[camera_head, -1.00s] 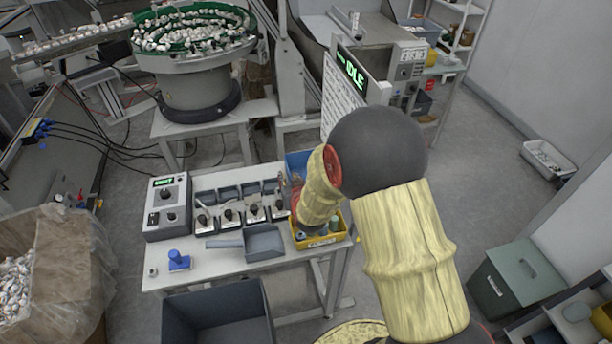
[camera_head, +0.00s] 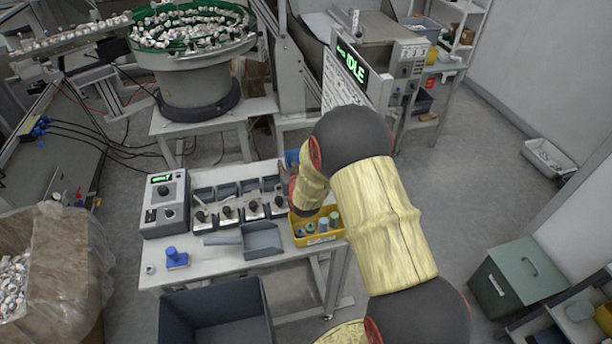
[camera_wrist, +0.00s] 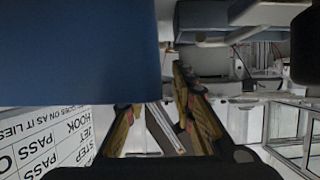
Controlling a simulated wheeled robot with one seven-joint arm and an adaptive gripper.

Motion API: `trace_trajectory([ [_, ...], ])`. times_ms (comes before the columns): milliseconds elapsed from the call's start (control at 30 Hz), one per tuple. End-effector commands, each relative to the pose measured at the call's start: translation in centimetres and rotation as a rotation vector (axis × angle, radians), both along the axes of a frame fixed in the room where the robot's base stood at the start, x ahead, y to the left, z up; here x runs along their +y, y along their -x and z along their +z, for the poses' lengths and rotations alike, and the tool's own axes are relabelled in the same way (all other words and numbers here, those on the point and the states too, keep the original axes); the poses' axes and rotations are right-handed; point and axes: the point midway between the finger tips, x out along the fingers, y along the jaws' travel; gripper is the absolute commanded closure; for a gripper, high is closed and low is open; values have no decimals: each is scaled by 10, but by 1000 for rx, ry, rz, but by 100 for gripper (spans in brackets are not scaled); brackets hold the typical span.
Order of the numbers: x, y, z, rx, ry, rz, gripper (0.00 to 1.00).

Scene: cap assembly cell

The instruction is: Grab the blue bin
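The blue bin (camera_head: 292,158) stands at the back right of the work table, and only a small part shows past my arm. In the wrist view a large plain blue surface (camera_wrist: 80,50), which looks like its wall, fills the upper left, very close. My gripper (camera_wrist: 160,110) has its two fingers apart with a gap between them. The right finger lies to the right of the blue surface. The left fingertip is hidden at its lower edge, and I cannot tell whether they touch. In the head view my gripper is hidden behind my arm.
A yellow bin (camera_head: 318,239) with small parts sits at the table's right front, close to my arm. Grey trays (camera_head: 228,208) and a control box (camera_head: 165,203) stand to its left.

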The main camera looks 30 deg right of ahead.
Motion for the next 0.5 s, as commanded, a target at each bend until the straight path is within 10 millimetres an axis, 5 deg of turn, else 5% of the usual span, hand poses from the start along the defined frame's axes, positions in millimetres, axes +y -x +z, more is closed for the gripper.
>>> trace_trajectory([
  [133, 0, 0, 1, 0, 0, 0, 75],
  [500, 0, 0, 1, -1, 0, 0, 96],
])
